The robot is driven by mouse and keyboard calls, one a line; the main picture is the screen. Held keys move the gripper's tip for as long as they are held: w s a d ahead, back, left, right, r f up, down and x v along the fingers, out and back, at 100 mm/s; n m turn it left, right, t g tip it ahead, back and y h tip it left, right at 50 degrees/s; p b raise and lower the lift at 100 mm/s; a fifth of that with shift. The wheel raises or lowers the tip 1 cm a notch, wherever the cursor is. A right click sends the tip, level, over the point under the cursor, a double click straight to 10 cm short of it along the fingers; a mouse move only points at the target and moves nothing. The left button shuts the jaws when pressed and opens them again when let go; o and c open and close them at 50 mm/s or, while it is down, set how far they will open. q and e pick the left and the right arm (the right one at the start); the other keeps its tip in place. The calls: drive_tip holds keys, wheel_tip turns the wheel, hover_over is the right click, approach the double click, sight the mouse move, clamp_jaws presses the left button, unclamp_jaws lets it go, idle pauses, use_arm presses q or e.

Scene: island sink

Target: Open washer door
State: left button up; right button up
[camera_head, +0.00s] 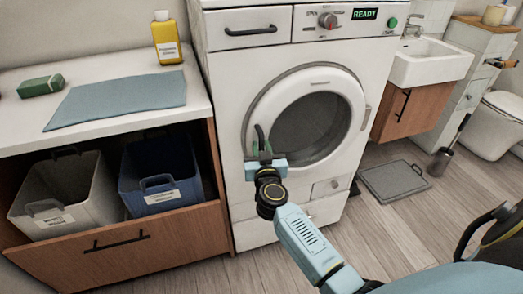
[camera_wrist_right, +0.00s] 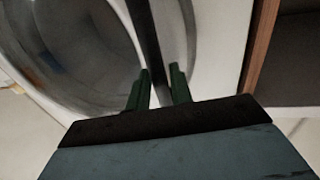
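The white washer (camera_head: 230,105) stands in the middle of the head view. Its round door (camera_head: 350,85), with a dark glass window, looks closed. A dark bar-like door handle (camera_head: 260,133) is on the door's left edge. My right gripper (camera_head: 262,147) is at this handle, its arm reaching in from the lower right. In the right wrist view, the handle (camera_wrist_right: 143,35) runs between the two green fingers of the right gripper (camera_wrist_right: 160,82). The fingers are apart, with a gap visible beside the right finger. The left finger is close to the bar; contact is unclear. My left gripper is not in view.
A counter (camera_head: 105,128) with a blue cloth (camera_head: 120,99), yellow bottle (camera_head: 166,40) and green block (camera_head: 41,86) stands left of the washer, above two bins. A sink (camera_head: 432,62) is to the right. A grey mat (camera_head: 394,180) lies on the floor.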

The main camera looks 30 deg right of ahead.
drive_tip(key=shift+w+d, duration=0.1)
drive_tip(key=shift+w, duration=0.1)
drive_tip(key=shift+c, duration=0.4)
clamp_jaws()
drive_tip(key=shift+s, duration=0.15)
